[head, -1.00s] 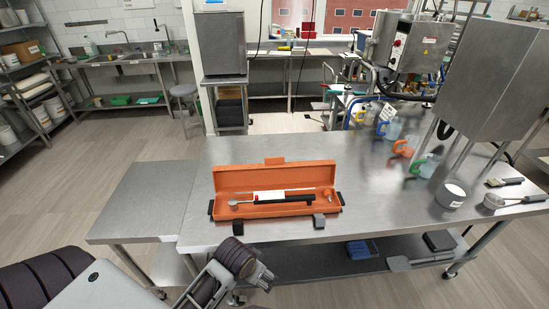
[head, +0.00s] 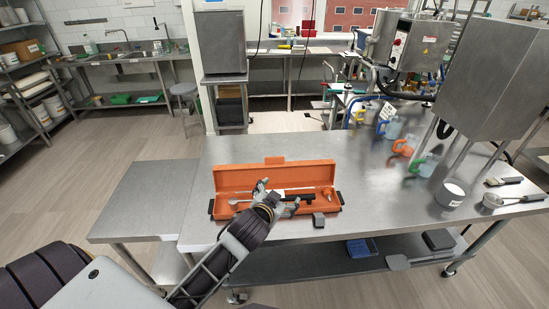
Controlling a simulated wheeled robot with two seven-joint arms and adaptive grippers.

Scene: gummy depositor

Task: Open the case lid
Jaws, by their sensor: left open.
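The orange case (head: 225,202) lies on the steel table, near its front left part. Its lid (head: 248,177) stands raised at the back, so the case is open. Inside lies a long tool with a black handle (head: 299,197) and a round silver end at the left; its middle is partly hidden. My left gripper (head: 270,187) is open over the middle of the case, in front of the tool. I cannot tell whether it touches anything. My right gripper is not in view.
A white-topped container (head: 452,193), a scoop (head: 500,200) and several colored-handled jugs (head: 404,147) stand further right. A large steel box (head: 495,75) rises on legs there. A lower table (head: 145,203) adjoins at left.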

